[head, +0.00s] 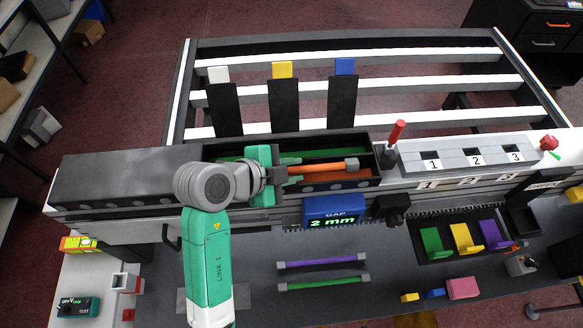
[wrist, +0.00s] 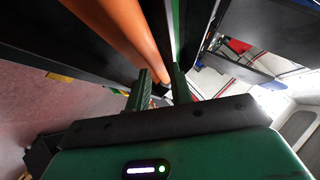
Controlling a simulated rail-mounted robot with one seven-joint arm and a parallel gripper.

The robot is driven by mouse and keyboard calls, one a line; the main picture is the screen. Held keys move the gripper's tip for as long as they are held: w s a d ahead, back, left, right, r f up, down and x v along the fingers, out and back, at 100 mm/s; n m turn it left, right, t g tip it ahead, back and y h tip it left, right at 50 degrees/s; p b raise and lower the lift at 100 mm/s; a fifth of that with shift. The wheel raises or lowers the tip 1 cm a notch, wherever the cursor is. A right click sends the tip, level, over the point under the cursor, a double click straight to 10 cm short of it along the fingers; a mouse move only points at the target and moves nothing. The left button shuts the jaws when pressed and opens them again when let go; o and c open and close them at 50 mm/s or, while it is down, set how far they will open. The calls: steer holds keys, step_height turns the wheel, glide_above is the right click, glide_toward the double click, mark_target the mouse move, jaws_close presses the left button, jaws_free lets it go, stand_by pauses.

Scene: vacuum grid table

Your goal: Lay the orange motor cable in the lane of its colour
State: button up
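The orange motor cable (head: 322,168) has a grey end piece at its right. It lies over the open dark trough (head: 374,182), slightly tilted in the picture. My gripper (head: 293,174) is at the cable's left end, which it hides. In the wrist view, my fingers (wrist: 162,86) stand on either side of the orange cable (wrist: 118,30) and appear shut on it. A green lane strip (head: 340,153) shows along the back of the trough. An orange-red strip shows at its right end. Whether the cable touches the trough floor is unclear.
A purple cable (head: 322,261) and a green cable (head: 322,283) lie on the dark table in front. A blue gap display (head: 333,208) reads 2 mm below the trough. A red-handled lever (head: 397,132) and a block numbered 1 to 3 (head: 470,143) stand to the right.

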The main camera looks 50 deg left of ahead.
steer(key=shift+o, duration=0.4)
steer(key=shift+f, duration=0.1)
steer(key=shift+d, duration=0.1)
steer(key=shift+f, duration=0.1)
steer(key=v, duration=0.8)
steer(key=shift+r+b, duration=0.2)
steer(key=shift+b, duration=0.2)
steer(key=shift+w, duration=0.15)
